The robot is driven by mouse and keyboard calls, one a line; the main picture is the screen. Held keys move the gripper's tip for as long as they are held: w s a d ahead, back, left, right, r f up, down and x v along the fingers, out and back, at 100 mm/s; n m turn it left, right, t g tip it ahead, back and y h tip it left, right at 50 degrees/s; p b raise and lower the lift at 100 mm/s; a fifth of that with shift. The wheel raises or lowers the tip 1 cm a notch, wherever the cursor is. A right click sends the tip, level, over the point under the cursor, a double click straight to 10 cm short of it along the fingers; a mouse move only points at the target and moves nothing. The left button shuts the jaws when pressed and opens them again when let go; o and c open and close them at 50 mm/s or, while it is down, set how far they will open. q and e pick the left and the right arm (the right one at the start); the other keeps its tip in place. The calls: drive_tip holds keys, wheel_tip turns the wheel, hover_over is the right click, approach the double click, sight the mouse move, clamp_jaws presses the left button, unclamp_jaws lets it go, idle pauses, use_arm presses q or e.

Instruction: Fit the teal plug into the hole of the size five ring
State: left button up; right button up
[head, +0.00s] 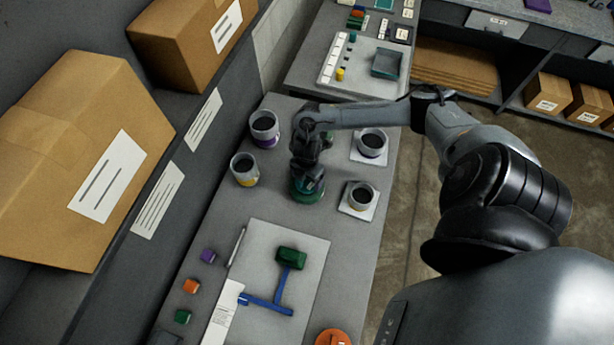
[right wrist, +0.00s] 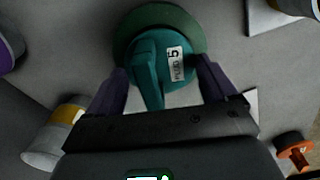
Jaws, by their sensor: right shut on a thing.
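My right gripper (head: 312,188) points down over the grey bench. In the right wrist view, its purple fingers (right wrist: 162,88) are shut on the teal plug (right wrist: 149,72), which has a raised grip bar and a label with a 5. The round dark green ring (right wrist: 192,28) shows around and behind the plug. The plug overlaps the ring's opening and sits toward its near side in that view; I cannot tell how deep it is. In the head view the green ring (head: 306,197) lies on the bench, mostly under the gripper. My left gripper is not in view.
Cups with purple (head: 264,128) and yellow (head: 244,170) bands stand left of the gripper. Two more cups (head: 371,143), (head: 361,196) stand on white squares to the right.

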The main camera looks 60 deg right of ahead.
drive_tip(key=shift+f, duration=0.45)
drive_tip(key=o, duration=1.1)
drive_tip(key=shift+r, duration=0.4)
wheel_tip(320, 180, up, 9)
drive_tip(key=shift+p, duration=0.35)
drive_tip(key=shift+r, duration=0.45)
